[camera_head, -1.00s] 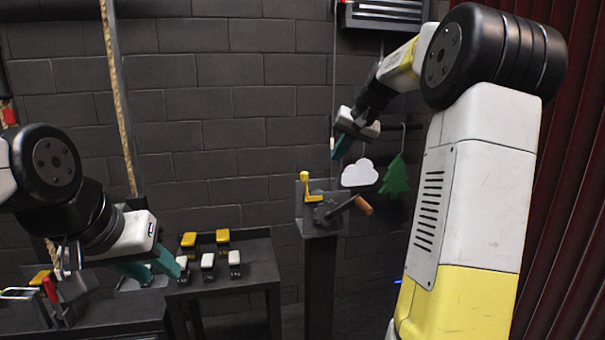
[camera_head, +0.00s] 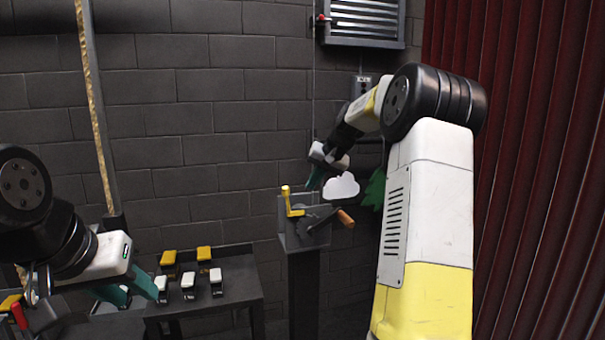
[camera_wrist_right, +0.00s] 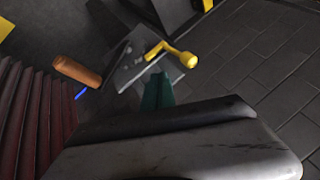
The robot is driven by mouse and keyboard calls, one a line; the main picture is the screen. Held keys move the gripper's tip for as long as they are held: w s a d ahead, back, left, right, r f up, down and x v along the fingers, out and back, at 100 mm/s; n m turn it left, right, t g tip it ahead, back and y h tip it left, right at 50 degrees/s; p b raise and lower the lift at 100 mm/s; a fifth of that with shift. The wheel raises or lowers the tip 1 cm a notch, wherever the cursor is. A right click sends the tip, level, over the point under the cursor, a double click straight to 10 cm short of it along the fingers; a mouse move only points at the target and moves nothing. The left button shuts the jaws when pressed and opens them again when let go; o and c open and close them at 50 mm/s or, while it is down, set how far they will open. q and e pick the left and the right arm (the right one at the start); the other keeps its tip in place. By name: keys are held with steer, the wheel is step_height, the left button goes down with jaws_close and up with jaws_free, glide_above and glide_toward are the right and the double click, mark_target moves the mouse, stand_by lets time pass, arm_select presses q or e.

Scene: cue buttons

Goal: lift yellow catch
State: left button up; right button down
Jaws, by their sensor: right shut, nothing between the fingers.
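The yellow catch (camera_head: 290,203) is an upright cranked lever with a round knob. It sits on the left of a dark pedestal box (camera_head: 302,238). My right gripper (camera_head: 311,184) is shut and empty, pointing down just right of the catch's knob and apparently apart from it. In the right wrist view the catch (camera_wrist_right: 174,52) lies just beyond my teal fingertips (camera_wrist_right: 158,88), with a gap visible. My left gripper (camera_head: 143,294) is at the lower left, its teal fingers apart and empty, near the small button table. The catch's base is partly hidden by the box.
An orange-handled lever (camera_head: 345,218) sticks out right of the catch; the handle also shows in the right wrist view (camera_wrist_right: 77,70). A white cloud (camera_head: 341,187) and green tree (camera_head: 374,190) hang behind. Several white and yellow buttons stand on the dark table (camera_head: 238,268).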

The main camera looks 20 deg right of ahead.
mark_target(286, 191)
steer(key=w+a+f, duration=0.2)
steer(key=w+a, duration=0.1)
steer(key=a, duration=0.1)
steer(key=shift+w+a+f, duration=0.15)
steer(key=shift+a+f, duration=0.05)
steer(key=shift+f, duration=0.05)
steer(key=shift+a, duration=0.1)
steer(key=shift+a+r+n+h, duration=0.15)
steer(key=shift+a+n+h, duration=0.35)
steer(key=shift+a+h, duration=0.75)
steer(key=a+f+n+h, duration=0.1)
steer(key=a+f+h, duration=0.1)
steer(key=a+h, duration=0.3)
steer(key=shift+s+a+f+n, duration=0.2)
steer(key=shift+a+f+n, duration=0.2)
steer(key=shift+a, duration=0.1)
steer(key=shift+a+f, duration=0.15)
steer(key=shift+f, duration=0.05)
steer(key=shift+r, duration=0.1)
